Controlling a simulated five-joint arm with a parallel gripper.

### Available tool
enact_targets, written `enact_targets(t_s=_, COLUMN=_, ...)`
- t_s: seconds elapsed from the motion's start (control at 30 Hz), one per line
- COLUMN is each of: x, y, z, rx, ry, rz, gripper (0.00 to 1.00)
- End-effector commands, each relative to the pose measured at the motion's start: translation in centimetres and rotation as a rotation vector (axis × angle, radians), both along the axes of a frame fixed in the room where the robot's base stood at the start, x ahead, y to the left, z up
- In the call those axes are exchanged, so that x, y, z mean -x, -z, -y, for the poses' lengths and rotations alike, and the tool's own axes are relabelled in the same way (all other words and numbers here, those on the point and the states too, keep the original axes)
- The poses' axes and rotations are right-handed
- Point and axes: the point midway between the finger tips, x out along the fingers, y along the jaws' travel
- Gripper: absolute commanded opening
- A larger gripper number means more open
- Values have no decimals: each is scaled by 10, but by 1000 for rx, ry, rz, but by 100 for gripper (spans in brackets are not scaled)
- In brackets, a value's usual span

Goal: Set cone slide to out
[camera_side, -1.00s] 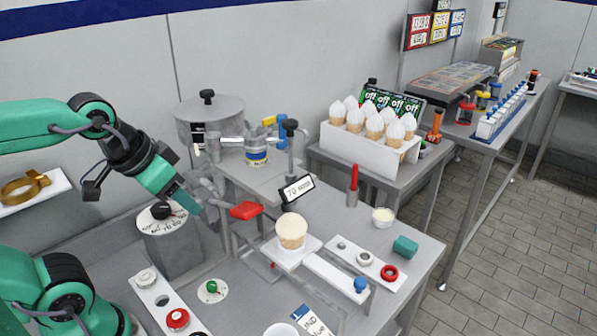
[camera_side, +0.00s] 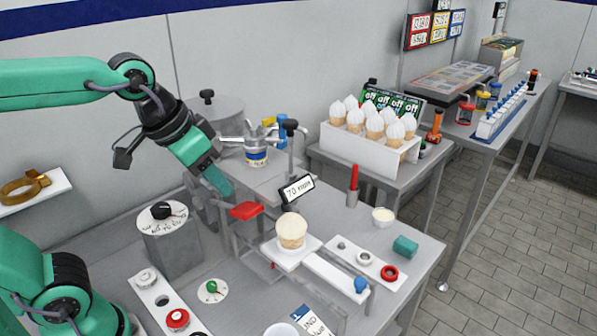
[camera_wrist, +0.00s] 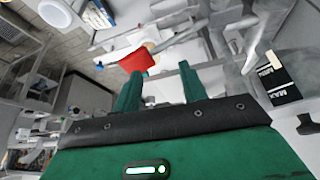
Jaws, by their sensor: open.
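The cone slide (camera_side: 327,273) is a white rail on the bench in the side view. A square white plate (camera_side: 280,254) stands at its upper-left end, and a blue knob (camera_side: 361,285) is at its lower-right end. A cone with a pale top (camera_side: 292,231) stands upright on the plate. My gripper (camera_side: 220,185) is above and left of the slide, near a red paddle (camera_side: 246,210). In the wrist view my gripper (camera_wrist: 160,82) has its two green fingers apart with nothing held between them; the red paddle (camera_wrist: 137,60) lies just beyond them.
A "70 mm" display (camera_side: 297,187) and a black-topped post (camera_side: 290,128) stand behind the cone. A red-handled tool (camera_side: 353,185) and a white cup (camera_side: 383,217) are to its right. A dial on a grey block (camera_side: 162,211) is at left.

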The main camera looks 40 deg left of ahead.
Motion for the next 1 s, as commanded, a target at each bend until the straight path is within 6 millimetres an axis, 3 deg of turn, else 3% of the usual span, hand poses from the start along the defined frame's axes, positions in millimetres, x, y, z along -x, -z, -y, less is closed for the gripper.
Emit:
enact_targets(t_s=0.2, x=-35, y=-23, z=47, rx=-1, ry=105, rz=-54, gripper=42)
enact_targets(t_s=0.43, x=-64, y=-32, z=91, rx=-27, ry=198, rz=-135, gripper=42)
enact_targets(t_s=1.0, x=-114, y=-10, z=162, rx=-144, ry=375, rz=-382, gripper=42)
